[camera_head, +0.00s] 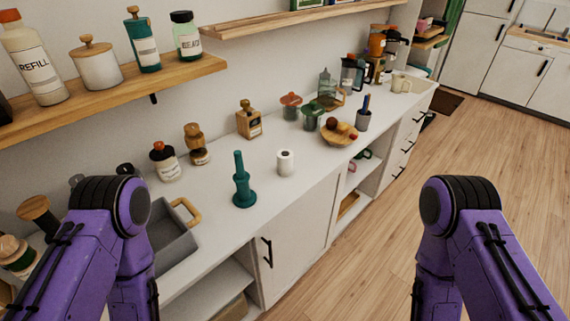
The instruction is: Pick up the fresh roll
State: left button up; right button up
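The fresh roll, a small white paper roll (285,163), stands upright near the front edge of the white counter (222,222). A teal holder with a round base and an upright neck (243,186) stands just to its left. My two purple arms come in from the left and right sides of the head view, both apart from the roll. Neither gripper's fingers can be seen, so whether they hold anything is hidden.
A grey tray with a wooden handle (174,236) sits left on the counter. Jars and a wooden bottle (249,120) line the wall behind. A wooden bowl (339,134) and a grey pen cup (363,120) stand right of the roll. A wooden shelf (115,92) overhangs the back left.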

aim_at(285, 163)
jog(key=z, duration=1.9)
jog(key=i, duration=1.95)
jog(key=u, duration=3)
